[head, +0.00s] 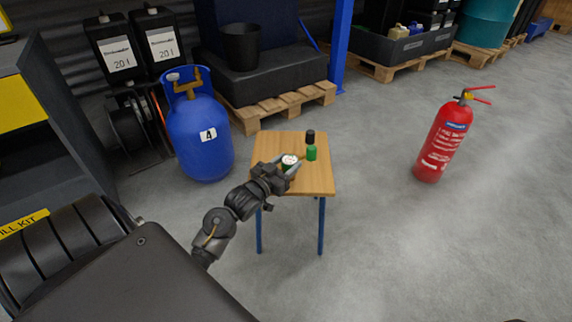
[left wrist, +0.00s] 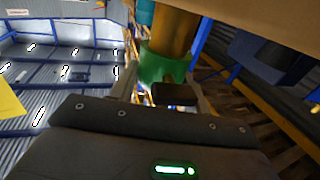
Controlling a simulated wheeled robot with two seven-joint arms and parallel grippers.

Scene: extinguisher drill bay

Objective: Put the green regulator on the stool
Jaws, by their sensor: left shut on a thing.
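I cannot tell whether the regulator touches the wood. The stool has blue legs. My right gripper is not in view.
A blue gas cylinder (head: 200,150) stands left of the stool, close to a pallet (head: 270,105). A red extinguisher (head: 443,140) stands on the floor at right. A dark shelf (head: 45,130) is at far left. The floor between stool and extinguisher is clear.

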